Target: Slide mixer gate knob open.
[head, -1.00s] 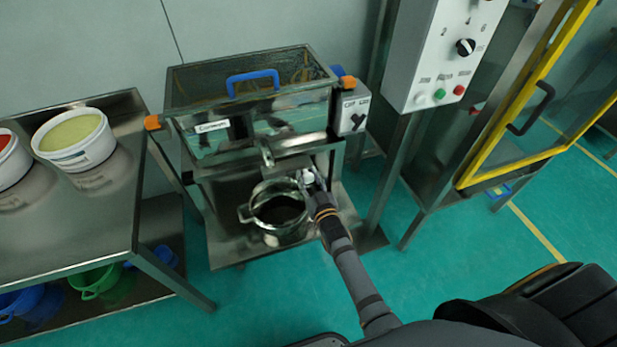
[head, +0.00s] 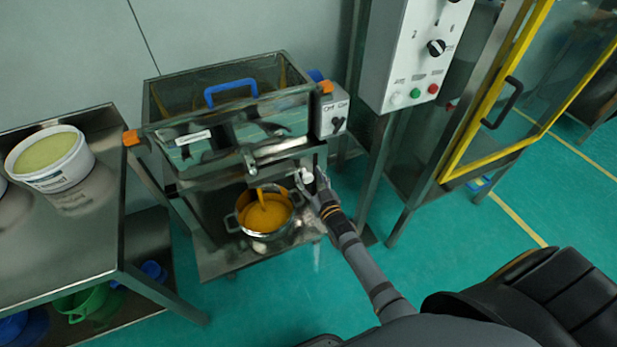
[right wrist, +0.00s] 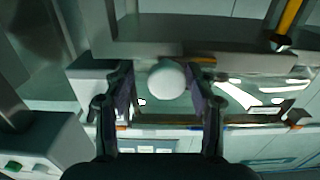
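The metal mixer (head: 182,158) has a blue-handled lid and orange corner pieces. Its white gate knob (head: 307,175) is under the mixer's front right. The round knob (right wrist: 166,79) also shows between the fingers in the right wrist view. My right gripper (head: 316,181) is at the knob. Its fingers (right wrist: 164,97) stand apart around the knob, with a visible gap on the left side, so it looks open. An orange stream (head: 262,196) falls from under the mixer into a metal pot (head: 238,226). My left gripper is not in view.
A small switch box (head: 329,118) is on the mixer's right side. A control panel (head: 400,60) and a yellow-framed door (head: 495,100) stand to the right. A steel table (head: 95,235) with a white tub (head: 68,178) is on the left.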

